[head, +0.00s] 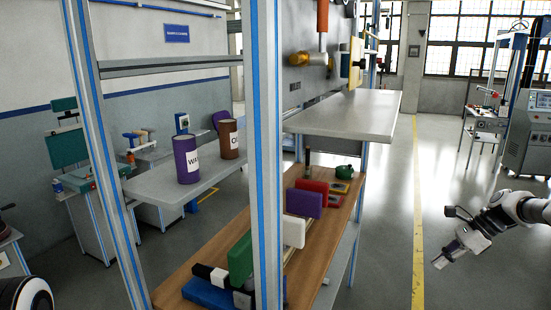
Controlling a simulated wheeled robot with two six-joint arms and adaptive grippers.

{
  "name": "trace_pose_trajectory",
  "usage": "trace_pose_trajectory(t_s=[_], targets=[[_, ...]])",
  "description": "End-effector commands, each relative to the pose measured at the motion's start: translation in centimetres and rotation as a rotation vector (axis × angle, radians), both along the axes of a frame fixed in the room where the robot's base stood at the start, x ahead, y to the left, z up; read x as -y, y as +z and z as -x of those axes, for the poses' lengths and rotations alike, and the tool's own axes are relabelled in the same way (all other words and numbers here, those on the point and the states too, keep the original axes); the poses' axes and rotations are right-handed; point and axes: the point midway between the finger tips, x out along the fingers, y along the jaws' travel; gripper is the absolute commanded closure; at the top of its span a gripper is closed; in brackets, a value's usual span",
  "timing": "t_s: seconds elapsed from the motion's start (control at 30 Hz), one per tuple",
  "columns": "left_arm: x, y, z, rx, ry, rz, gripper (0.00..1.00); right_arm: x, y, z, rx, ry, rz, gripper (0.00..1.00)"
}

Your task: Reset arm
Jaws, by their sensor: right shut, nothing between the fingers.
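My right arm comes in from the right edge of the head view. Its gripper (446,256) points down and to the left over the grey floor, near the yellow floor line. The gripper is shut and holds nothing. It is clear of the shelf rack and touches nothing. My left gripper is not in view.
A rack with blue-striped posts (265,150) stands close in front. Its wooden shelf (185,279) holds coloured blocks; a grey shelf (150,188) holds purple and brown cans. The floor (385,225) right of the rack is open. A machine (528,130) stands far right.

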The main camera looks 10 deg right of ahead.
Motion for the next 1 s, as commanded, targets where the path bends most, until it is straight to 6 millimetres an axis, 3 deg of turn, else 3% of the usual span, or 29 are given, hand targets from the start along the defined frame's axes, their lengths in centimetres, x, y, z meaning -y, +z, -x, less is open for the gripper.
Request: trace_pose_trajectory(t_s=[0.17, 0.37, 0.57, 0.67, 0.77, 0.8, 0.87, 0.9, 1.0], targets=[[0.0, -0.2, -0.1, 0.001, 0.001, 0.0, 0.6, -3.6, -2.6, -0.4, -0.089, 0.084, 0.032, 1.0], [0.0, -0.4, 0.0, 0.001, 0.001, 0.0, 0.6, -9.2, -6.8, 0.8, -0.222, 0.202, 0.044, 1.0], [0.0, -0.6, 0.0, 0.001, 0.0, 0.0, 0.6, -16.6, -13.7, 4.0, -0.35, 0.366, 0.097, 1.0], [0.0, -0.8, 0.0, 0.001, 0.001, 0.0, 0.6, -21.5, -18.8, 7.7, -0.397, 0.513, 0.144, 1.0], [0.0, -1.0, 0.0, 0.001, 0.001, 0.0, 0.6, -26.2, -24.1, 13.5, -0.405, 0.716, 0.202, 1.0], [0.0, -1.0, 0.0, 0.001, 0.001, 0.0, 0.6, -27.8, -26.0, 16.3, -0.396, 0.81, 0.222, 1.0], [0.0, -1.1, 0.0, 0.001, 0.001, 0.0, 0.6, -29.9, -28.2, 20.9, -0.364, 0.965, 0.251, 1.0], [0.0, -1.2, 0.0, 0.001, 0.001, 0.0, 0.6, -31.1, -29.4, 24.2, -0.327, 1.083, 0.269, 1.0], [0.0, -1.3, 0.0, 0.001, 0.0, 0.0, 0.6, -32.9, -30.4, 31.5, -0.168, 1.396, 0.318, 1.0]])
